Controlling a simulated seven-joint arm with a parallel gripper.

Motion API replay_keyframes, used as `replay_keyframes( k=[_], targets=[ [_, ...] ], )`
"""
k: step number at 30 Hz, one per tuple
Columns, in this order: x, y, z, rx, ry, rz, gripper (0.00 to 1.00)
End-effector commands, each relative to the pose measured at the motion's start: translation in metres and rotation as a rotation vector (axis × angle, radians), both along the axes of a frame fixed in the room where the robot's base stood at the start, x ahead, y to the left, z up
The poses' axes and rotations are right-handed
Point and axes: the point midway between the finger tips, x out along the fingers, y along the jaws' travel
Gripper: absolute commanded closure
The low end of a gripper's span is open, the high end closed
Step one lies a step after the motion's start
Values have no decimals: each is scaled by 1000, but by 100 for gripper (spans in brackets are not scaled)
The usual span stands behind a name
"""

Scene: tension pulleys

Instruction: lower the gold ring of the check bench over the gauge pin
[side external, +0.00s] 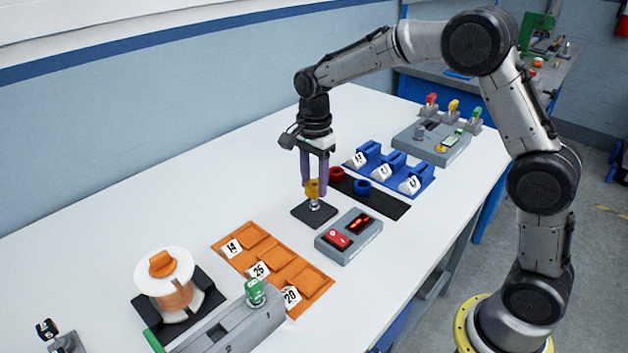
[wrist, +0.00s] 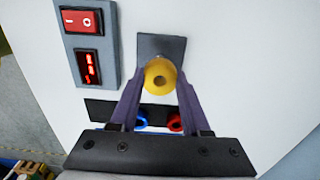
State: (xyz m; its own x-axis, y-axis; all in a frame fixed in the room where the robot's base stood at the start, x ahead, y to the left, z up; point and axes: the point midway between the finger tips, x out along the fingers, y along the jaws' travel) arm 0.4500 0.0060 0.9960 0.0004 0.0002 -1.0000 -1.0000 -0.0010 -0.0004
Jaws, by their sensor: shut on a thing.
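My gripper (side external: 314,184) points straight down with its purple fingers shut on the gold ring (side external: 312,192). The silver gauge pin (side external: 315,206) stands upright on a small dark square plate (side external: 301,214), directly below the ring in the side view. Whether the pin's tip is inside the ring cannot be told. In the wrist view the gold ring (wrist: 151,78) sits between the fingertips, with a dark hole at its middle. The dark plate (wrist: 172,45) shows behind it, and the ring hides the pin there.
A grey box with a red switch and lit display (side external: 347,238) stands right beside the plate. Behind, a red ring (side external: 336,173) and a blue ring (side external: 362,187) rest on a black mat (side external: 390,206). Orange numbered trays (side external: 262,245) lie in front.

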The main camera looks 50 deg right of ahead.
Motion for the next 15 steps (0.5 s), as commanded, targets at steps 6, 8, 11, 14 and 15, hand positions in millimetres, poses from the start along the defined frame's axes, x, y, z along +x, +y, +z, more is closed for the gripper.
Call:
replay_keyframes(
  k=[6,8,11,14,15],
  targets=[
    [0,0,0,0,0,0,100],
    [0,0,0,0,0,0,100],
    [0,0,-2,0,0,0,100],
    [0,0,-4,0,1,0,100],
    [0,0,-4,0,1,0,100]
  ],
)
